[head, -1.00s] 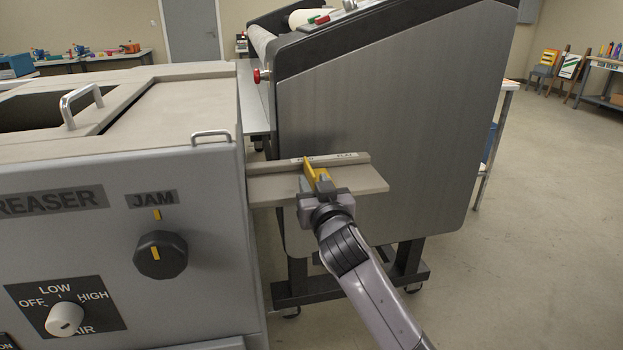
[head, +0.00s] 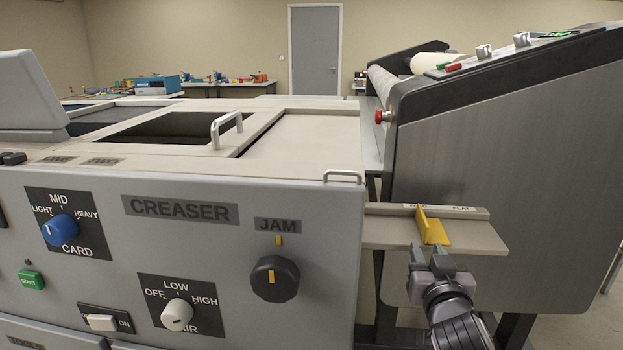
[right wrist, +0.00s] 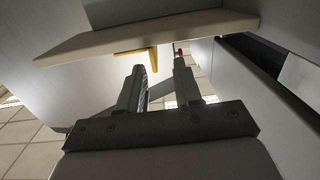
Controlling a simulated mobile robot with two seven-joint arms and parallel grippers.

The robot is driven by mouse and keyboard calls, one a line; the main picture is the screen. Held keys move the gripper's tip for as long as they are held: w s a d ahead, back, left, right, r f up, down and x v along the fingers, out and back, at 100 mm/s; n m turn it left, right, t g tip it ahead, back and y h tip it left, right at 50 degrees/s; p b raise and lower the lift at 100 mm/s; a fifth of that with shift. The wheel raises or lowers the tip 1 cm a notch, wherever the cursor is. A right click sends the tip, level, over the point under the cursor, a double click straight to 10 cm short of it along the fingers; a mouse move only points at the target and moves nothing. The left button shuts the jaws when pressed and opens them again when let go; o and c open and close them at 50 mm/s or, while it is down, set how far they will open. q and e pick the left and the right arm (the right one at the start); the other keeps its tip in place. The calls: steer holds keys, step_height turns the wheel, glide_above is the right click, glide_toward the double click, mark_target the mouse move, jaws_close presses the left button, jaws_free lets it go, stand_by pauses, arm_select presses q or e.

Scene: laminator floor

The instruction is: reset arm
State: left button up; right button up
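My right gripper (head: 432,256) is just in front of the small shelf (head: 480,234) on the right side of the creaser. Its two fingers stand apart with nothing between them, which also shows in the right wrist view (right wrist: 158,85). A yellow L-shaped piece (head: 433,230) sits on the shelf just beyond the fingertips. A yellow edge of it shows past the fingers in the wrist view (right wrist: 140,52). Whether the fingers touch it I cannot tell. My left gripper is not in view.
The grey creaser (head: 240,275) fills the left and middle, with a JAM knob (head: 275,278) near the shelf and a metal lid handle (head: 226,128). A large grey machine (head: 510,150) with a red button (head: 382,117) stands behind the shelf. Floor shows at lower right.

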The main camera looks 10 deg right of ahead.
steer(key=s+a+f+n+g+y+p, duration=0.25)
steer(key=s+f, duration=0.75)
steer(key=f, duration=0.5)
steer(key=s+a+f+n+g+y+p, duration=0.1)
steer(key=s+f+g, duration=0.1)
steer(key=s+f, duration=0.3)
steer(key=s+a+f+n+g+y+p, duration=0.1)
steer(key=s+f, duration=0.4)
steer(key=s, duration=0.7)
steer(key=shift+a+f+g+y, duration=0.15)
steer(key=shift+a+g+y, duration=0.5)
steer(key=shift+a, duration=0.15)
